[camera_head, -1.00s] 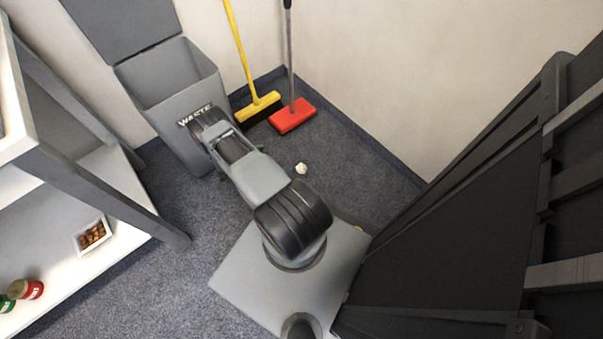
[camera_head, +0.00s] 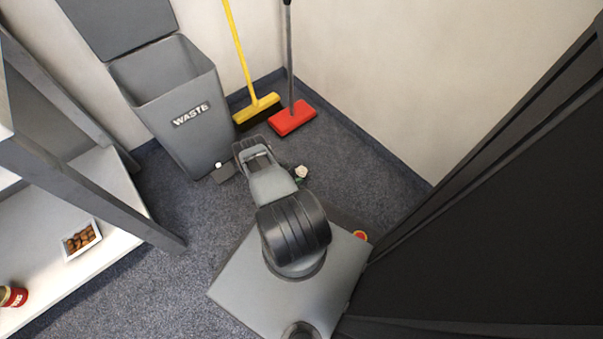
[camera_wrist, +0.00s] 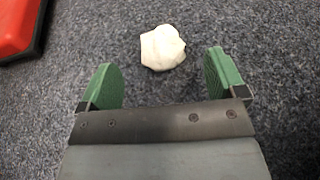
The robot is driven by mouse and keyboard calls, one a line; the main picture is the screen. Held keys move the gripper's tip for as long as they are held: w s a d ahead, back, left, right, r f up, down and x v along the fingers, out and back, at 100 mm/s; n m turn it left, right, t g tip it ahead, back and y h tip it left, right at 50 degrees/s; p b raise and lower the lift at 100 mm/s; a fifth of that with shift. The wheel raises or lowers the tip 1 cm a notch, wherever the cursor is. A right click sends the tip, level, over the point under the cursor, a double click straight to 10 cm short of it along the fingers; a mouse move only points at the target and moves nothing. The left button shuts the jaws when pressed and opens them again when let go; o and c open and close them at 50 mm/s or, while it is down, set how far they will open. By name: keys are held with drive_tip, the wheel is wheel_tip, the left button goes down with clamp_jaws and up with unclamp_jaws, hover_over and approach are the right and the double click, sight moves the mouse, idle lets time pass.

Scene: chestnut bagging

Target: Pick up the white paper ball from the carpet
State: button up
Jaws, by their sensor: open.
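The white paper ball (camera_wrist: 162,48) lies on the carpet (camera_wrist: 270,60), just ahead of and between the fingertips in the wrist view. In the head view the paper ball (camera_head: 301,171) shows just right of my arm. My gripper (camera_wrist: 164,78) is open and empty, with two green fingers spread apart and pointing at the ball. In the head view my gripper is mostly hidden behind my arm.
A grey waste bin (camera_head: 172,115) with its lid up stands by the wall. A yellow broom (camera_head: 257,110) and a red broom (camera_head: 293,117) lean beside it; the red head (camera_wrist: 15,25) shows in the wrist view. A shelf (camera_head: 100,180) stands at left.

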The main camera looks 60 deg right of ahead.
sight(298, 172)
drive_tip(key=b+x, duration=0.2)
drive_tip(key=x, duration=0.2)
drive_tip(key=shift+s+d+f, duration=0.15)
drive_tip(key=shift+s+d, duration=0.05)
drive_tip(key=shift+s, duration=0.05)
drive_tip(key=shift+s+d, duration=0.1)
drive_tip(key=shift+d, duration=0.25)
drive_tip(key=shift+c, duration=0.4)
drive_tip(key=c, duration=0.9)
